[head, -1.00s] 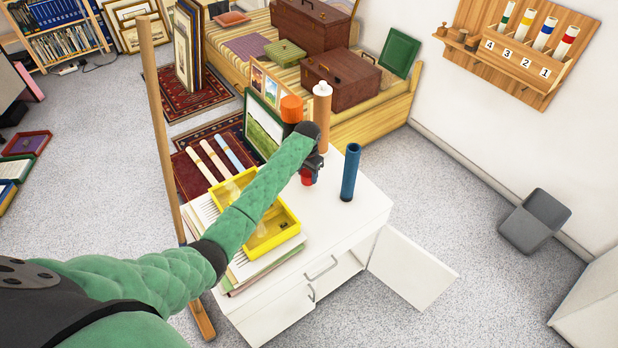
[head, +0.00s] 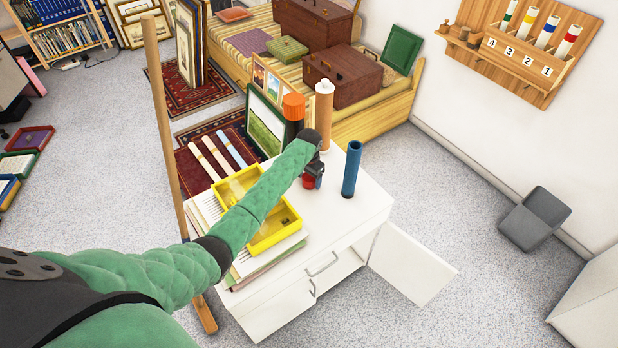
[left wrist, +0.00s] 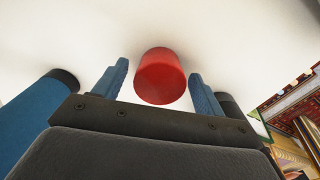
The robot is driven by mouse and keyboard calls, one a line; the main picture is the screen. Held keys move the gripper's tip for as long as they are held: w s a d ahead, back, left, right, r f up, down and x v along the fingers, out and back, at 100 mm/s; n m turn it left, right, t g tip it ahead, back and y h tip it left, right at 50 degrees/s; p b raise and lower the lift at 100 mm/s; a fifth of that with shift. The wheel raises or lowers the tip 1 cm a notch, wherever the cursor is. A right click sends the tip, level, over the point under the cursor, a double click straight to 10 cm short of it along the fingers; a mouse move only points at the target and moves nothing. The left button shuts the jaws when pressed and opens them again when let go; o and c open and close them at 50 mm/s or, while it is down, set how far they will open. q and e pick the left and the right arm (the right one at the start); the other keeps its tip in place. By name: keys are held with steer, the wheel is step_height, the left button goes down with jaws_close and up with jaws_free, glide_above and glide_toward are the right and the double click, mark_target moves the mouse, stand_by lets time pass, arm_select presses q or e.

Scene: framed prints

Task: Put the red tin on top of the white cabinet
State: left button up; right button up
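The red tin (head: 309,182) is at the white cabinet (head: 345,215) top and is partly hidden by my left gripper in the head view. In the left wrist view the tin (left wrist: 161,76) shows against the white top, between my gripper's two blue fingers. My left gripper (left wrist: 160,82) is open, with a gap between each finger and the tin. In the head view my left gripper (head: 314,170) is over the cabinet top, close to the tin. My right gripper is in neither view.
A blue tube (head: 352,169) stands right of the tin. A brown tube (head: 324,118) and an orange-capped dark bottle (head: 294,118) stand behind. A yellow tray (head: 283,232) lies left on papers. The cabinet door (head: 411,265) is open.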

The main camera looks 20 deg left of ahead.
mark_target(309, 176)
arm_select(q)
steer(key=shift+r, duration=0.4)
step_height(309, 176, up, 2)
steer(key=shift+r+b, duration=0.25)
steer(key=shift+b, duration=0.3)
step_height(309, 176, up, 9)
steer(key=b, duration=0.2)
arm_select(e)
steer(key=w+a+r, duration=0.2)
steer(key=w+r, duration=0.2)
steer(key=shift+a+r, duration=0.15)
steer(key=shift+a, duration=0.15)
